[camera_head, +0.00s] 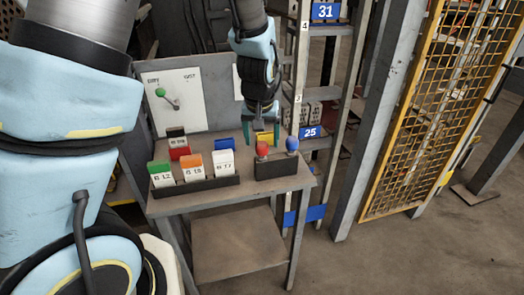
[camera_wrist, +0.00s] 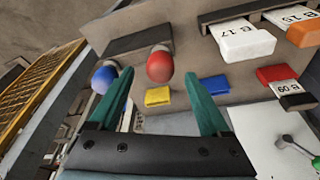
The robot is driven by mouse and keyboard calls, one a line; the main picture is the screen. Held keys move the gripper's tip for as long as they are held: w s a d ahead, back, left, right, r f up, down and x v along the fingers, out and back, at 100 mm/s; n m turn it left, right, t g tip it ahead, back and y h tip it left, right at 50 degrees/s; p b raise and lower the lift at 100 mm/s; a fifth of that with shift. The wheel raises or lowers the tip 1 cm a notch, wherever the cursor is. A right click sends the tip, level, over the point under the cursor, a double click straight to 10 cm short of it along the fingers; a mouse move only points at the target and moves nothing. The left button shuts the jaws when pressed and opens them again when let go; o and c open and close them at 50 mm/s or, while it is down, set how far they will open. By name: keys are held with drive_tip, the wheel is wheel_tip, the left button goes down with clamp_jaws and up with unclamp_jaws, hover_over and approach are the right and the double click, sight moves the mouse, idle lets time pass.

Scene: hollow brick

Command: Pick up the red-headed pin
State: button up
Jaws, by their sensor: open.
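The red-headed pin (camera_head: 262,148) stands upright in a dark block (camera_head: 276,168) at the right of the small table, left of a blue-headed pin (camera_head: 292,144). In the wrist view its red head (camera_wrist: 160,64) appears beyond and between the fingertips, with the blue head (camera_wrist: 104,78) outside the left finger. My gripper (camera_head: 262,136) is open and empty, pointing down at the red pin in the head view. Its green fingers (camera_wrist: 158,76) also show in the wrist view. I cannot tell the exact gap to the head.
A yellow block (camera_wrist: 157,96) and a blue block (camera_head: 224,144) lie near the pins. A dark rack (camera_head: 205,187) with green, orange and white labelled pieces stands left. A grey panel with a green-knobbed lever (camera_head: 160,92) is behind.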

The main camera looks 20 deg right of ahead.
sight(262, 160)
drive_tip(key=shift+x, duration=1.35)
drive_tip(key=shift+s, duration=0.1)
clamp_jaws()
